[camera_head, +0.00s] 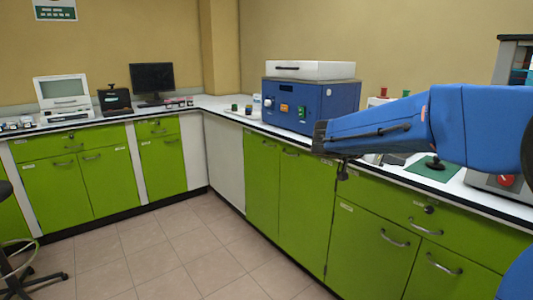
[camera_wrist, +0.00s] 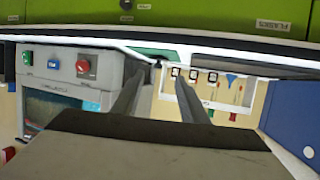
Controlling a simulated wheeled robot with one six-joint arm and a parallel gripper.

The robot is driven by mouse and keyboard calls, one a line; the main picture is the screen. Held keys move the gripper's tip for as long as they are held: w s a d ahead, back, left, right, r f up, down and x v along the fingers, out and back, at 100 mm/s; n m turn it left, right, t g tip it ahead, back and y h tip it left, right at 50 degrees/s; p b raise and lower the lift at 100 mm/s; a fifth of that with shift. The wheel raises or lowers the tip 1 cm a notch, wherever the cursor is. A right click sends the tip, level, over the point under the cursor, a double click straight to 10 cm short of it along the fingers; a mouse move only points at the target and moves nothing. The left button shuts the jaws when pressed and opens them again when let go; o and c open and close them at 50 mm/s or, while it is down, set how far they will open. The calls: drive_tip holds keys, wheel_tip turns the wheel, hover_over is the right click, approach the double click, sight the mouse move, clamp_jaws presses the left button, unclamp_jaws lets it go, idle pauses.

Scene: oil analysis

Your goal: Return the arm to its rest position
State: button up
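My blue arm (camera_head: 400,128) reaches in from the right edge in the head view, roughly level, in front of the counter. Its dark end is by the front of the blue instrument (camera_head: 312,104); I cannot make out the fingers there. In the wrist view, which looks upside down, the two dark fingers of my gripper (camera_wrist: 158,82) stand apart with nothing held between them. Green cabinet fronts show along the top of that view.
A grey machine with a red knob (camera_wrist: 83,66) is at left in the wrist view. A white-topped counter (camera_head: 225,108) carries a monitor (camera_head: 152,78), a white device (camera_head: 62,97) and a green mat (camera_head: 432,170). A stool (camera_head: 22,262) stands at lower left; the tiled floor (camera_head: 170,255) is clear.

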drive_tip(key=s+f+n+g+y, duration=0.1)
drive_tip(key=s+f+n+y, duration=0.3)
drive_tip(key=s, duration=0.6)
drive_tip(key=s+f+n+g+y, duration=0.15)
drive_tip(key=s+f, duration=0.35)
drive_tip(key=s, duration=0.5)
drive_tip(key=s+a+f+n+t+y, duration=0.1)
drive_tip(key=s+a+f+n+y, duration=0.2)
drive_tip(key=s, duration=0.5)
drive_tip(key=s+a+f+n+t+y, duration=0.1)
drive_tip(key=s+a+f+n+y, duration=0.3)
drive_tip(key=s, duration=0.4)
wheel_tip(320, 180, down, 3)
drive_tip(key=shift+a+r+n, duration=0.1)
drive_tip(key=shift+a+n, duration=0.45)
drive_tip(key=shift+a, duration=0.35)
drive_tip(key=shift+y, duration=0.25)
